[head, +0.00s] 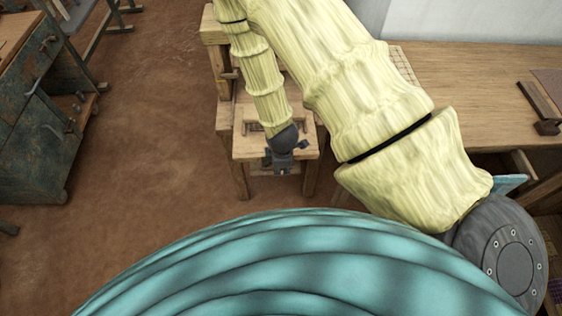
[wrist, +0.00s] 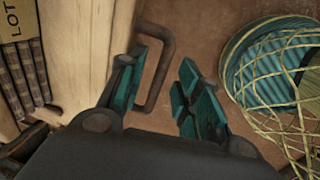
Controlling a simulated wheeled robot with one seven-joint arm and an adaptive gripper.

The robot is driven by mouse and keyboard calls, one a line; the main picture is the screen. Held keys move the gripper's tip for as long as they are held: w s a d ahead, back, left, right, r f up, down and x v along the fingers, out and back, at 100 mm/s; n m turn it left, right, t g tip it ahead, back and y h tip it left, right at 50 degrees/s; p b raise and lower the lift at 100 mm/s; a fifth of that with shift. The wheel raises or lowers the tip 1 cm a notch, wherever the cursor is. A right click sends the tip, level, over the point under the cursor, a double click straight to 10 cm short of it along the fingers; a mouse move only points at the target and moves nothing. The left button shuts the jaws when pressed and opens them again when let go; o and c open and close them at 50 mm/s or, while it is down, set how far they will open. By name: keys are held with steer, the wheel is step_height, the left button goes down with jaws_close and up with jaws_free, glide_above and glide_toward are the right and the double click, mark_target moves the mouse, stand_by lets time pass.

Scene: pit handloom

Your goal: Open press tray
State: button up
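The wooden press (head: 240,152) stands in the middle of the head view, a small table-like frame on legs. In the wrist view its pale wooden front (wrist: 86,50) fills the left side, and a dark U-shaped handle (wrist: 168,48) sticks out from it. My gripper (wrist: 163,62) is open, with one teal-padded finger on each side of the handle's bar. Whether either finger touches the bar I cannot tell. In the head view my gripper (head: 283,164) is at the front edge of the press. The tray looks closed, but its edges are mostly hidden.
A wooden bench (head: 460,85) stands at the right with a dark wooden tool (head: 540,108) on it. A worn green cabinet (head: 40,120) stands at the left. The brown floor (head: 150,130) between cabinet and press is clear. A "LOT" label (wrist: 12,20) shows in the wrist view.

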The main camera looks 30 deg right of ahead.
step_height(320, 180, up, 11)
steer(key=s, duration=0.2)
steer(key=shift+a, duration=0.45)
steer(key=shift+r, duration=0.1)
stand_by(0.4)
steer(key=s+a+f+m+g+y+b, duration=0.1)
steer(key=s+f+m+b, duration=0.3)
steer(key=s+f+m, duration=0.9)
steer(key=s+a+f+g, duration=0.1)
steer(key=s+f, duration=0.5)
steer(key=shift+s+f, duration=0.25)
steer(key=shift+f, duration=0.05)
